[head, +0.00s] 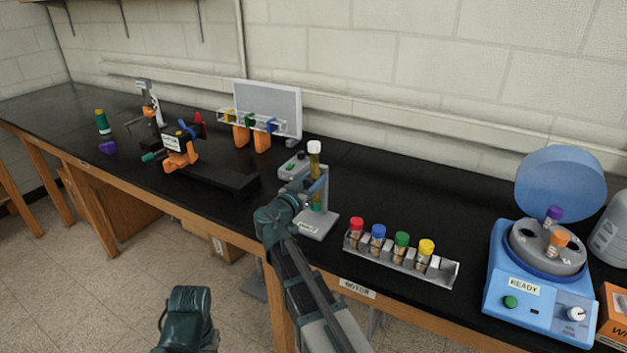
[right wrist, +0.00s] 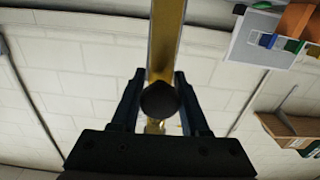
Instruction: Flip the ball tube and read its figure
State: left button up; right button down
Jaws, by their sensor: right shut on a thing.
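The ball tube (head: 315,168) is a tall clear tube with amber liquid and a white cap, standing upright at a grey stand (head: 322,228) with a labelled base. My right gripper (head: 319,188) is shut on the tube at about mid-height. In the right wrist view the amber tube (right wrist: 167,35) runs between the fingertips of my right gripper (right wrist: 160,78). A dark round part (right wrist: 159,100) sits between the fingers, nearer the camera. My right arm hides part of the stand. I cannot read a figure. Of my left arm only a dark link shows.
A metal rack with red, blue, green and yellow capped tubes (head: 402,252) stands to the right, then a blue centrifuge (head: 535,285) with its lid up. Left are an orange clamp device (head: 180,155), a clear tube rack (head: 250,122) and a white board (head: 270,105).

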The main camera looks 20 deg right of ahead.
jog(key=shift+s+f+m, duration=0.1)
jog(key=shift+m, duration=0.2)
dwell(0.4)
jog(key=shift+c, duration=2.2)
grip_release()
jog(key=v, duration=1.4)
